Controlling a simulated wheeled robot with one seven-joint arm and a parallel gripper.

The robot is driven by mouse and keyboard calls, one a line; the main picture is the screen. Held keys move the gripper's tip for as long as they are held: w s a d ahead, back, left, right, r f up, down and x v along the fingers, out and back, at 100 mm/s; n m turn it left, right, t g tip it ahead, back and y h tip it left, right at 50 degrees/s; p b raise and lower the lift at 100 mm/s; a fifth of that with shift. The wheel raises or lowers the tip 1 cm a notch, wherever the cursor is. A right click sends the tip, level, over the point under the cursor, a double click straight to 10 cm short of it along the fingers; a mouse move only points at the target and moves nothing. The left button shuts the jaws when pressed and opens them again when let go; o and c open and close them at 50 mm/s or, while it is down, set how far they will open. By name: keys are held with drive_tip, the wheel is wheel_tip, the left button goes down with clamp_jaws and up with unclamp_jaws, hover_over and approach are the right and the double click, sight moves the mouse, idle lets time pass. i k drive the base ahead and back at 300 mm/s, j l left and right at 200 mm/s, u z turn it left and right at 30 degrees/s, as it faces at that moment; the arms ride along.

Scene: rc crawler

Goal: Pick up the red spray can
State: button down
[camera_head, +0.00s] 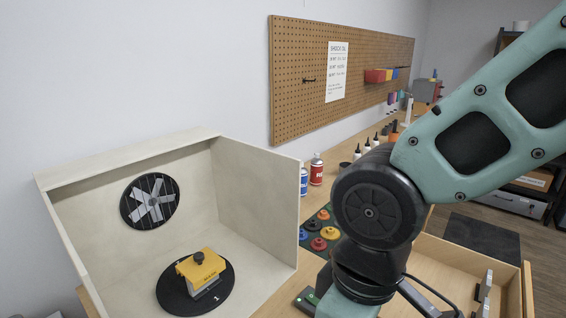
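The red spray can (316,170) stands upright on the bench, just past the right wall of the wooden box. It has a red body and a light top. A blue can (304,181) stands next to it on the left, partly hidden by the box wall. My arm fills the right side of the view, with its dark wrist joint to the right of the red can and nearer the camera. My gripper is not in view; it lies below the lower edge of the picture.
A wooden box (270,205) holds a yellow block (200,268) on a black disc. Coloured round parts (318,243) lie on a dark mat right of it. Several bottles (367,147) stand behind the cans. A pegboard (300,80) hangs above. A shallow wooden tray (460,262) is at lower right.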

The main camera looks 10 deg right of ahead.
sight(317, 165)
drive_tip(key=k+l+u, duration=0.15)
drive_tip(key=l, duration=0.2)
drive_tip(key=l+u, duration=0.2)
drive_tip(key=l, duration=0.15)
drive_tip(key=k+l+u, duration=0.15)
drive_tip(key=l, duration=0.15)
drive_tip(key=k+l+u, duration=0.2)
drive_tip(key=l+u, duration=0.2)
drive_tip(key=l, duration=0.35)
drive_tip(key=l+u, duration=0.25)
drive_tip(key=l, duration=0.3)
drive_tip(key=l+u, duration=0.2)
drive_tip(key=l, duration=0.35)
drive_tip(key=k+l+u, duration=0.2)
drive_tip(key=l, duration=0.3)
drive_tip(key=k+l+u, duration=0.1)
drive_tip(key=l+u, duration=0.15)
drive_tip(key=l, duration=0.3)
drive_tip(key=l+u, duration=0.2)
drive_tip(key=l, duration=0.2)
drive_tip(key=k+l+u, duration=0.15)
drive_tip(key=l, duration=0.25)
drive_tip(key=l+u, duration=0.2)
drive_tip(key=l, duration=0.25)
drive_tip(key=k+l+u, duration=0.15)
drive_tip(key=l, duration=0.2)
drive_tip(key=k+l+u, duration=0.2)
drive_tip(key=l, duration=0.2)
drive_tip(key=l+u, duration=0.15)
drive_tip(key=l, duration=0.2)
